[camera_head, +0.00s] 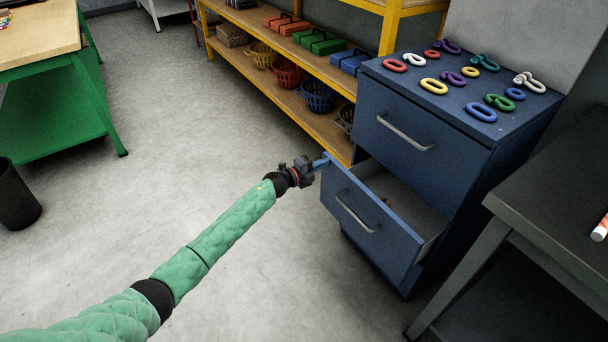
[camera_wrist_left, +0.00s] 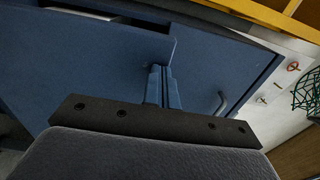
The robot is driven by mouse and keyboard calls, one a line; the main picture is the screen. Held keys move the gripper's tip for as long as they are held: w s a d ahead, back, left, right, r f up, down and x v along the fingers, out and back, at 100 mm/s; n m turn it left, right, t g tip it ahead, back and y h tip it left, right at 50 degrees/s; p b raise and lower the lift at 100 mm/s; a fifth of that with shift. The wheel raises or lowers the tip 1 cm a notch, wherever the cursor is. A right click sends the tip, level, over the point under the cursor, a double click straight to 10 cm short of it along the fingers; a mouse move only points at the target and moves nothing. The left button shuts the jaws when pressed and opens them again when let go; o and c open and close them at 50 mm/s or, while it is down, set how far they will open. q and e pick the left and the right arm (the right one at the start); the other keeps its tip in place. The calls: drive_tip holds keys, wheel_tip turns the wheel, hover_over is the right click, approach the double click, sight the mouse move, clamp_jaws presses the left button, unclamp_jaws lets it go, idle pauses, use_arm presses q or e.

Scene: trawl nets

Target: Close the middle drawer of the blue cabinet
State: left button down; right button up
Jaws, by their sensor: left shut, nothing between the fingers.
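The blue cabinet (camera_head: 448,102) stands at the right in the head view. Its upper drawer (camera_head: 405,128) is shut. The drawer below it (camera_head: 372,228) is pulled part way out, with its grey interior and bar handle (camera_head: 357,212) showing. My left gripper (camera_head: 322,162) is shut and empty at the upper left corner of that open drawer's front. In the left wrist view, the closed blue fingers (camera_wrist_left: 163,86) point at a blue panel edge (camera_wrist_left: 172,48). I cannot tell if they touch it. My right gripper is out of view.
Coloured rings and links (camera_head: 434,86) lie on the cabinet top. A yellow-framed shelf (camera_head: 300,88) with baskets and boxes stands behind, left of the cabinet. A dark table (camera_head: 560,215) is close on the right. The floor (camera_head: 120,215) to the left is open.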

use_arm(q)
drive_tip(key=b+x, duration=0.4)
drive_tip(key=x, duration=0.9)
drive_tip(key=shift+w+d+r, duration=0.2)
drive_tip(key=shift+r, duration=0.1)
